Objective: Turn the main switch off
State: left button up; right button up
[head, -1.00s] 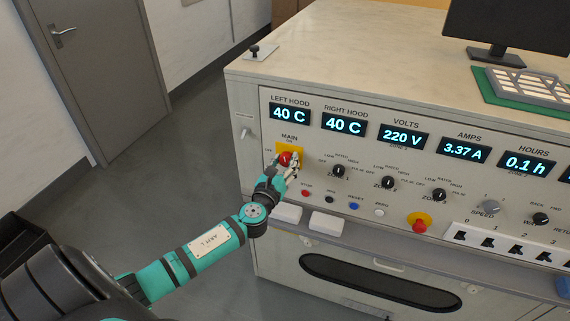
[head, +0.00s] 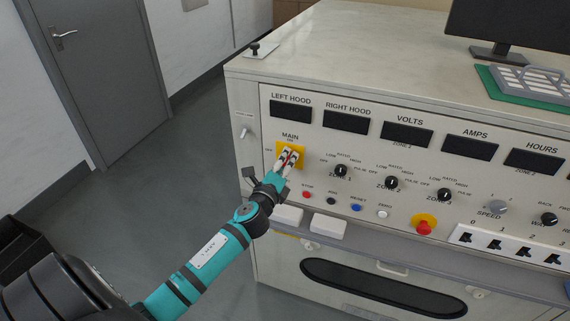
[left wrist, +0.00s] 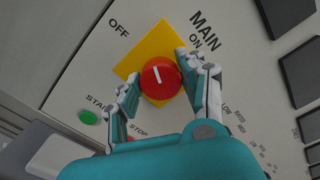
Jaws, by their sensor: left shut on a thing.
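The main switch is a red round knob with a white pointer mark on a yellow plate; the knob (left wrist: 159,78) shows clearly in the left wrist view. In that view the white mark points up, between the OFF and ON labels and nearer OFF. The yellow plate (head: 297,151) shows in the head view, with the knob mostly hidden by my fingers. My left gripper (head: 289,158) is shut on the knob, one finger on each side of it; it also shows in the left wrist view (left wrist: 158,84). My right gripper is not in view.
The displays, such as the left hood one (head: 291,110), are dark. Right of the switch are the zone knobs (head: 341,170) and a red emergency button (head: 424,227) on yellow. Below is a row of small push buttons (head: 306,194). A monitor (head: 510,25) stands on top.

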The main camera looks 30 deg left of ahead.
pick_arm(q)
jog(key=n, duration=0.4)
jog(key=shift+f+n, duration=0.1)
jog(key=shift+n, duration=0.6)
jog(key=o, duration=1.2)
jog(key=shift+c, duration=0.2)
jog(key=v, duration=1.2)
jog(key=shift+a, duration=0.1)
